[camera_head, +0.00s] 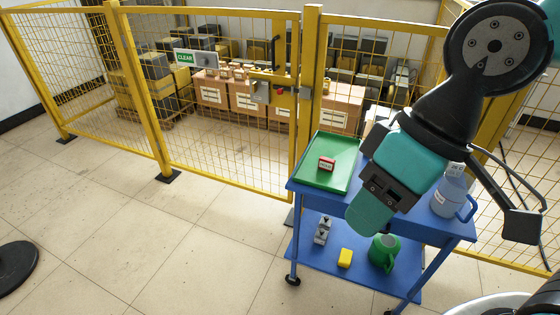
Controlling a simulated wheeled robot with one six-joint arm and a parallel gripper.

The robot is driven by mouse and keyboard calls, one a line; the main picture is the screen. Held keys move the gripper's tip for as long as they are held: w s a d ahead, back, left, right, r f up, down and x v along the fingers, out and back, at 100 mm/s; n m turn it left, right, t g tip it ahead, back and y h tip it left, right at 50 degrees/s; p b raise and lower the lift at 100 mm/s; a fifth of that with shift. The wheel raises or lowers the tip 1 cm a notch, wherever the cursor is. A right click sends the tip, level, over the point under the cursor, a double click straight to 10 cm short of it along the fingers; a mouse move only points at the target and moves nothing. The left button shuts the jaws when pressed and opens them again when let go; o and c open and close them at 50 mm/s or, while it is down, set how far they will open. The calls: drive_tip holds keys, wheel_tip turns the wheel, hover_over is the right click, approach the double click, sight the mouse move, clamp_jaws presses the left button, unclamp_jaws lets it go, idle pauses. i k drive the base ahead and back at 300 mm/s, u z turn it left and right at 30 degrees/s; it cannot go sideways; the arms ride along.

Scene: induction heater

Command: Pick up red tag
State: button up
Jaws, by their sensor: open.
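The red tag (326,164), a small red block with a pale label, lies on the green tray (345,143) on top of the blue cart. My gripper (369,219) hangs in front of the cart at the end of my teal and black arm. It is to the right of the tag and nearer to the camera, apart from it. The jaws are open, though the fingertips are hard to make out from this side. Nothing shows between them.
The blue cart (433,227) carries a grey-blue jug (451,196) at right. Its lower shelf holds a green can (383,251), a yellow block (345,258) and a grey item (322,231). A yellow mesh fence (160,120) stands behind. The floor at left is mostly clear.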

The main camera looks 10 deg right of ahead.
sight(326, 163)
drive_tip(key=u, duration=0.25)
drive_tip(key=i, duration=1.05)
drive_tip(key=z, duration=0.2)
